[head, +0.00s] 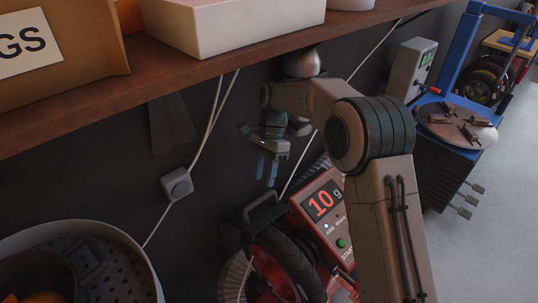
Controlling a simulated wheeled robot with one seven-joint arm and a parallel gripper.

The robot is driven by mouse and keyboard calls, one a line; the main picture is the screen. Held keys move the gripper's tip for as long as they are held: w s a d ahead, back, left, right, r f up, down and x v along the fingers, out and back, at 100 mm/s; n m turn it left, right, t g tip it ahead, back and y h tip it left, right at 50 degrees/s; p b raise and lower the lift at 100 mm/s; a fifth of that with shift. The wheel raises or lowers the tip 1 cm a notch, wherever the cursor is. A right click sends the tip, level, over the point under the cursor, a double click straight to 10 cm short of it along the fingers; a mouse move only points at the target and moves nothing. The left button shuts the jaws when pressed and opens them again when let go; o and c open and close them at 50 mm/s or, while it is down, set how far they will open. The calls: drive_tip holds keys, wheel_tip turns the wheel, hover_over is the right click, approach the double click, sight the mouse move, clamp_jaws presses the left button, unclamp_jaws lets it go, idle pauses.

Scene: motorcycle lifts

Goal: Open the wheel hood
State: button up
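The wheel hood (243,221) is a dark piece with a raised black handle, low in the middle of the head view. It sits over a wheel with a black tyre (287,252) on a red balancing machine (326,231) whose display reads "10 g". The hood looks lowered, though its lower part is cut off by the frame and hard to separate from the dark tyre. My gripper (267,168) points down above the hood's handle and looks clear of it. Its two bluish fingers show a gap between them, with nothing seen in it.
A wooden shelf (200,90) with boxes runs above my gripper. Cables hang along the dark wall, one near the machine. A round perforated drum (120,262) stands at lower left. A blue tyre machine (458,130) stands at right, beside open grey floor (500,220).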

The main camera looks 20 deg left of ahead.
drive_tip(key=v, duration=0.7)
drive_tip(key=shift+d+r, duration=0.1)
drive_tip(key=shift+w, duration=0.1)
